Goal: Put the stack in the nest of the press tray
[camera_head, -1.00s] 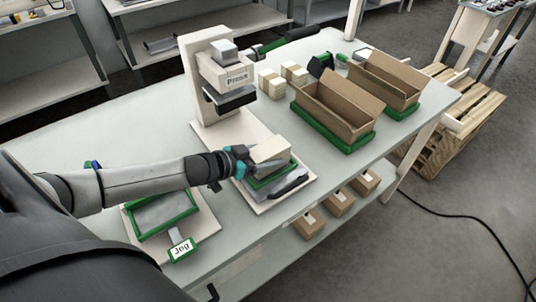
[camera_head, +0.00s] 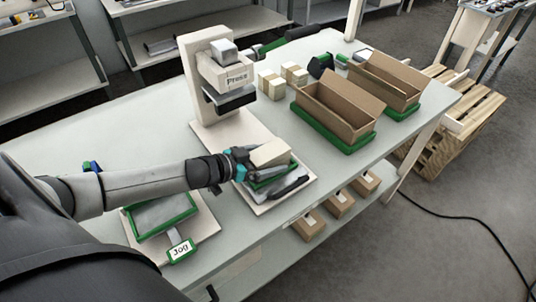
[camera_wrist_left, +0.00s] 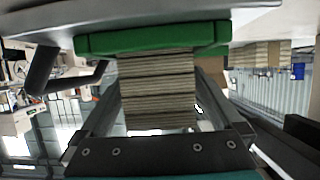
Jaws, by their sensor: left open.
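The stack (camera_head: 270,152) is a pale block of layered sheets. It sits at the green-edged nest (camera_head: 284,170) of the press tray, on the press's cream base. In the left wrist view the stack (camera_wrist_left: 158,92) stands between my fingers, its end against the green nest edge (camera_wrist_left: 150,40). My left gripper (camera_head: 246,160) is open around the stack from the left; a gap shows beside the right finger. Whether the stack is fully seated is hard to tell.
The press (camera_head: 218,75) stands behind the tray. A green-framed tray labelled Jog (camera_head: 180,250) lies at the front left. Other small stacks (camera_head: 271,85) and two cardboard boxes (camera_head: 338,108) on green bases are to the right. The table's left rear is clear.

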